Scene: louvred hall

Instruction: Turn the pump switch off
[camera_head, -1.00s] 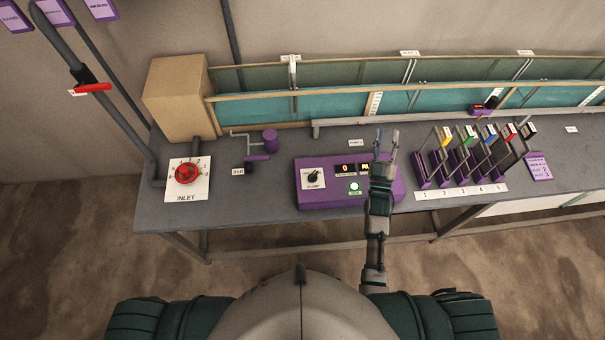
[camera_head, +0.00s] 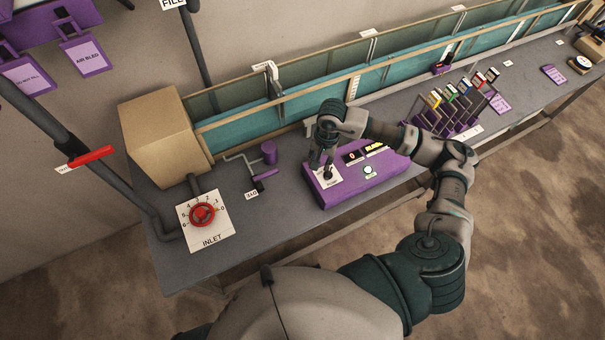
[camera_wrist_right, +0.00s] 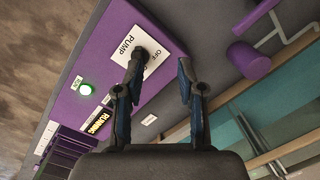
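The pump switch (camera_head: 327,174) is a small black knob on a white plate on the purple control box (camera_head: 343,188). In the right wrist view the plate (camera_wrist_right: 125,36) reads PUMP and OFF, and a finger covers most of the knob. My right gripper (camera_head: 320,164) points down over the plate, close to the knob; contact cannot be told. The right wrist view shows its two fingers (camera_wrist_right: 161,62) apart with nothing between them. My left gripper is out of view.
A red INLET dial (camera_head: 202,215) sits left of the box on the grey bench (camera_head: 240,235). A long teal flume (camera_head: 300,97) runs along the back. Several coloured-tag gauges (camera_head: 462,100) stand to the right.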

